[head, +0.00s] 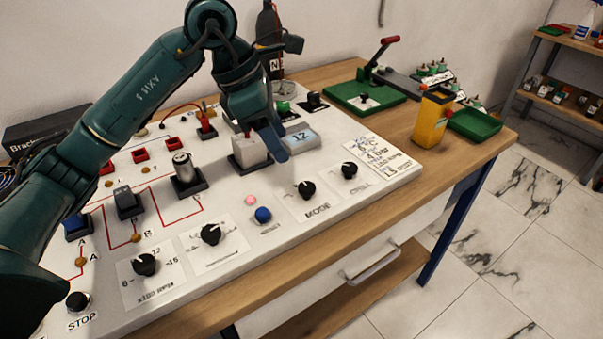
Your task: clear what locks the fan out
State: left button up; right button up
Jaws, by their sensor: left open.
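A white panel (330,165) lies on the wooden bench. A pinkish-red lamp (250,200) looks lit, just above a blue button (263,215) whose label is hard to read. A small display (300,137) shows 12. A white block on a dark base (250,153) stands near the panel's middle. My left gripper (273,145) is over the panel, open, with a blue finger beside the white block and left of the display; contact cannot be told. The other finger is mostly hidden. My right gripper is not in view. No fan is clearly identifiable.
Black knobs (307,190) line the panel's front, with a STOP button (77,301) front left. A grey rocker (128,201) and a metal cylinder (184,168) stand left. A yellow box (431,120), green tray (474,124) and red-handled lever (381,52) are at right.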

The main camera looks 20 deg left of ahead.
aim_at(306, 186)
pick_arm(q)
jog(key=x, duration=1.1)
jog(key=shift+d, duration=0.1)
jog(key=shift+c, duration=0.3)
jog(key=c, duration=0.9)
